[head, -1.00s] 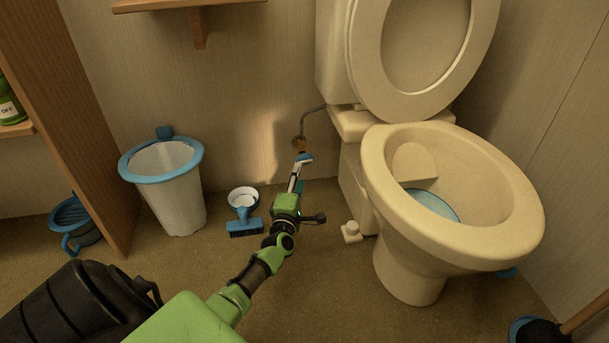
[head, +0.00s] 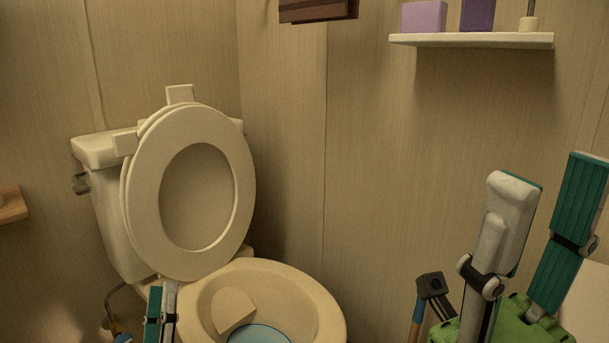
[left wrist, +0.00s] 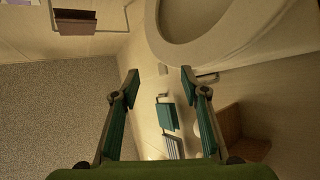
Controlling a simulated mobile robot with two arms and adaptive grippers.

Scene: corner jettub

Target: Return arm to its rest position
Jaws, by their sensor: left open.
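My left gripper (head: 161,312) shows at the bottom edge of the head view, in front of the toilet, its white and teal fingers pointing up. Only the finger ends show there; the rest of that arm is below the frame. In the left wrist view its two fingers (left wrist: 160,78) stand apart with nothing between them. My right gripper (head: 550,175) is at the lower right of the head view, fingers up and spread apart, with nothing between them.
The toilet bowl (head: 312,292) is at lower left centre, its lid and seat (head: 138,215) raised against the tank (head: 103,150). A white wall shelf (head: 470,41) holds purple boxes (head: 424,17) above my right gripper. A wooden handle (head: 415,325) stands left of that gripper.

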